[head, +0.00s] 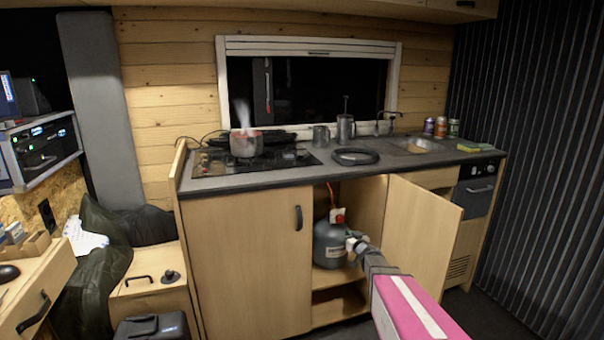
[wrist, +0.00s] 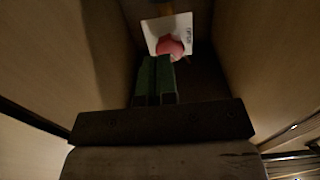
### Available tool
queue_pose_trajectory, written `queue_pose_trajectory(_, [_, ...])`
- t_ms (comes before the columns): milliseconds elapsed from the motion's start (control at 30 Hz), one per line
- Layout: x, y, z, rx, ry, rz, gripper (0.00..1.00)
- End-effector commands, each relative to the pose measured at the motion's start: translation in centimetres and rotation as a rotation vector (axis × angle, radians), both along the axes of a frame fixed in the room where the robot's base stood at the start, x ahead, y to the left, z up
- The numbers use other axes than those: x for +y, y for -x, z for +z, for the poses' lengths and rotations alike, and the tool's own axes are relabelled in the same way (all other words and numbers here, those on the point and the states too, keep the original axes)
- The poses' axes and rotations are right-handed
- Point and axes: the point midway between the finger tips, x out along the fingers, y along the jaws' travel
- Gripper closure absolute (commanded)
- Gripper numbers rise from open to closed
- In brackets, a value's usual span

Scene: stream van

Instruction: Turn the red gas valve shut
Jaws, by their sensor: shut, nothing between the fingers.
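The red gas valve (head: 338,215) sits on top of a grey gas bottle (head: 329,247) inside the open cupboard under the counter. In the wrist view the valve (wrist: 170,47) is a rounded red knob in front of a white label plate (wrist: 158,28) with print. My gripper (head: 352,238) reaches into the cupboard, in front of the bottle's right side and a little below the valve. In the wrist view its green fingers (wrist: 156,64) are shut together and empty. Their tips lie just short of the valve, slightly left; I cannot tell whether they touch.
The right cupboard door (head: 425,235) stands open beside my arm; the left door (head: 245,265) is closed. A steaming pot (head: 246,144) stands on the hob (head: 215,163) above. An orange-red hose (head: 331,193) rises from the bottle. Cupboard walls flank the gripper closely.

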Motion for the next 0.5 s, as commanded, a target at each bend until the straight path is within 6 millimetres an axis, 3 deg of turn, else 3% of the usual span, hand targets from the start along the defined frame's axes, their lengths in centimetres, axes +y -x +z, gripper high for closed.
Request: queue_pose_trajectory(500, [1.5,-4.8,-0.1,0.0,0.0,0.001,1.0])
